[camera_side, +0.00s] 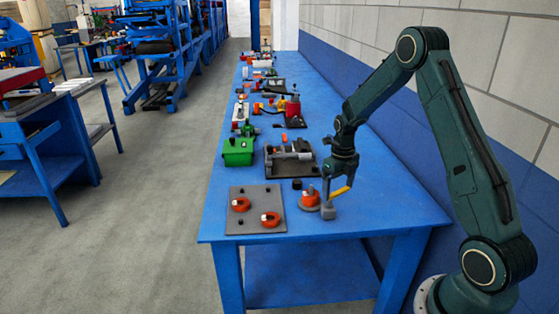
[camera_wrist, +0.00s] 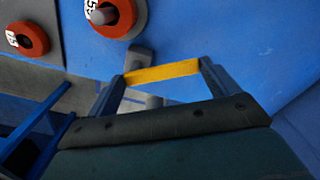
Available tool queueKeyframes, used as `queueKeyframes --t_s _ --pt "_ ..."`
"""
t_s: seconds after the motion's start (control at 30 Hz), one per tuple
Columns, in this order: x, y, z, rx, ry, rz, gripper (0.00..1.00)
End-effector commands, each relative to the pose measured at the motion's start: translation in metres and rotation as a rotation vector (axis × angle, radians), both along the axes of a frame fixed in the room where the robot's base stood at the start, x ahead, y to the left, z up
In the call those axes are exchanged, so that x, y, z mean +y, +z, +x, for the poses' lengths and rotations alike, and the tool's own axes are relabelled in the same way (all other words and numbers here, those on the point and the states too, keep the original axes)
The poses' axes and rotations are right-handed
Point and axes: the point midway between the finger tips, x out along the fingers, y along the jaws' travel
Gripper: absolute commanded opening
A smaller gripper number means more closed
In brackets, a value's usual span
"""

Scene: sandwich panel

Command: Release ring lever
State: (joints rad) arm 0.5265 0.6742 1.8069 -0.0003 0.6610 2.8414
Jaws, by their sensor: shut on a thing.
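My gripper (camera_wrist: 163,76) is shut on a yellow bar (camera_wrist: 163,72), which spans between the two fingers in the wrist view. In the side view, my gripper (camera_side: 334,188) points down near the table's right edge, with the yellow bar (camera_side: 341,191) at its fingers. A grey block (camera_side: 327,213) stands right below it; the wrist view shows a grey part (camera_wrist: 140,58) behind the bar. Whether the bar joins this grey part cannot be told. An orange ring piece (camera_side: 310,199) with a white label and a peg sits just left of my gripper.
A grey panel (camera_side: 238,226) with two orange rings (camera_side: 240,204) (camera_side: 270,220) lies to the left. A green box (camera_side: 238,152) and a dark fixture (camera_side: 290,160) stand farther back. The blue table's (camera_side: 385,215) right front is clear; a wall runs along its right.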

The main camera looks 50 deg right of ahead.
Motion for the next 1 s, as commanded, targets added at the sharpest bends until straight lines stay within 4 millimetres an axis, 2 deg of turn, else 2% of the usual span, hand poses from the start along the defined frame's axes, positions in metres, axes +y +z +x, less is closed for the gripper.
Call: queueKeyframes --t_s 0.6,0.63,0.67,0.7,1.0 --pt "-0.0001 0.0018 -0.0016 -0.002 -0.059 -0.003 0.46" --pt "-0.0001 0.0018 -0.0016 -0.002 -0.059 -0.003 0.91" --pt "-0.0001 0.0017 -0.0016 -0.002 -0.059 -0.003 0.97" --pt "0.0001 0.0015 -0.0016 -0.002 -0.059 -0.001 1.00" --pt "0.0002 0.0022 -0.0018 -0.001 -0.058 -0.001 1.00"
